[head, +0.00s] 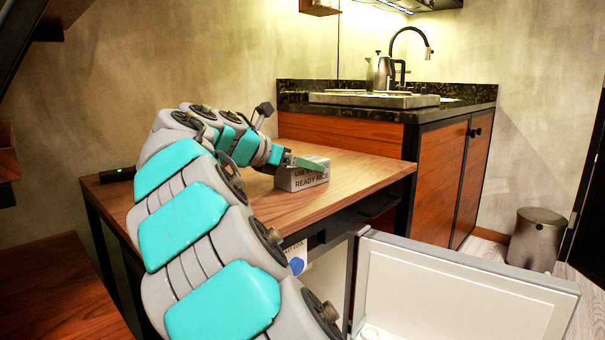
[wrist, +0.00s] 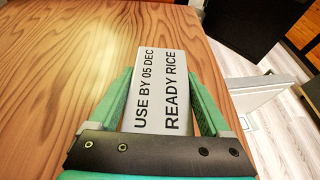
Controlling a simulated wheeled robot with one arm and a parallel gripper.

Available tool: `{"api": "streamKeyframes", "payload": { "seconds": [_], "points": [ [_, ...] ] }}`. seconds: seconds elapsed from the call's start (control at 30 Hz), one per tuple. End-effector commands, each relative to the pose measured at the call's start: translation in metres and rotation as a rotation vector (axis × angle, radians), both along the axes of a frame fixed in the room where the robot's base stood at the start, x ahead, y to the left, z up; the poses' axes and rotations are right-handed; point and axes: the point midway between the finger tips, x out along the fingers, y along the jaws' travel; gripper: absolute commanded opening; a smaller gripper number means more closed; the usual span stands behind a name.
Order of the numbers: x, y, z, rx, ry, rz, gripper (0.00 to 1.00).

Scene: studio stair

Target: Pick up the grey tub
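The grey tub (head: 301,180) is a pale box printed "USE BY 05 DEC" and "READY RICE". In the head view one green finger shows at the tub's top.
The wooden table (head: 335,200) is mostly bare, with a dark small object (head: 117,174) at its left end. A wooden cabinet (head: 440,180) stands behind it. A white open door (head: 455,290) stands at the front right. A bin (head: 536,240) is at far right.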

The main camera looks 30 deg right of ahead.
Motion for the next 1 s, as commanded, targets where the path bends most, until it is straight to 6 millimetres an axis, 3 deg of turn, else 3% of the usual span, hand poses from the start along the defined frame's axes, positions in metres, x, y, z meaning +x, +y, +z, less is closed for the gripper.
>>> {"api": "streamKeyframes", "payload": {
  "seconds": [0.07,0.57,1.0],
  "points": [
    [0.0001,0.0002,-0.0001,0.000,0.000,0.000,0.62],
    [0.0000,0.0003,-0.0001,0.000,0.000,0.000,0.06],
    [-0.0005,0.0017,0.0066,0.000,0.000,0.001,0.04]
  ]
}}
